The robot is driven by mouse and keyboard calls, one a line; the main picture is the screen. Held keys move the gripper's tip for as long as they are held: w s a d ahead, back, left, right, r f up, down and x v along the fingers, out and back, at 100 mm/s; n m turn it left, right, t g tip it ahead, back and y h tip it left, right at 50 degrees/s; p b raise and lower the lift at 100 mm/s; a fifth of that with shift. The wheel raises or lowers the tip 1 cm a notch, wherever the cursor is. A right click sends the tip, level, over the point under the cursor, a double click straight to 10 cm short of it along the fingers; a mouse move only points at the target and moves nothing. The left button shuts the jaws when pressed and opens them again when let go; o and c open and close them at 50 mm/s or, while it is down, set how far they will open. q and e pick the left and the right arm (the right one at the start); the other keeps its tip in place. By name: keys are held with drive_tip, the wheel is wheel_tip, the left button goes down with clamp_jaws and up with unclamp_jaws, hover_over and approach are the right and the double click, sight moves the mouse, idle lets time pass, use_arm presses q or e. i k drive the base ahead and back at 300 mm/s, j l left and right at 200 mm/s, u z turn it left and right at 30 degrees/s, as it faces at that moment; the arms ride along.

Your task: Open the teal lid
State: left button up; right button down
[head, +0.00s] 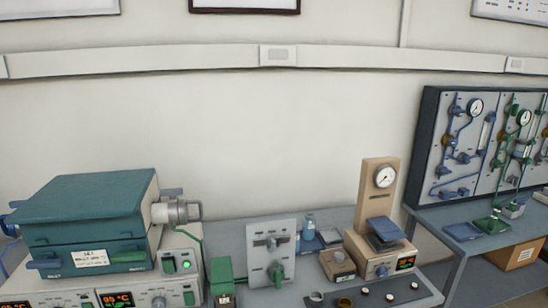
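The teal lid (85,196) is the upper part of a boxy teal furnace (125,256) at the left of the head view. It lies flat and looks closed on the lower teal body. A blue handle-like bar (45,264) sticks out at the furnace's front left, beside a white label. A pale grey cylindrical fitting (178,211) is at the right side of the lid. Neither of my grippers shows in this view.
Control panels with lit displays (120,300) are below the furnace. To its right stand a green box (222,275), a grey panel with a green knob (270,250) and a beige gauge stand (378,200). The wall above the lid is bare.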

sight(113, 204)
drive_tip(key=u, duration=1.25)
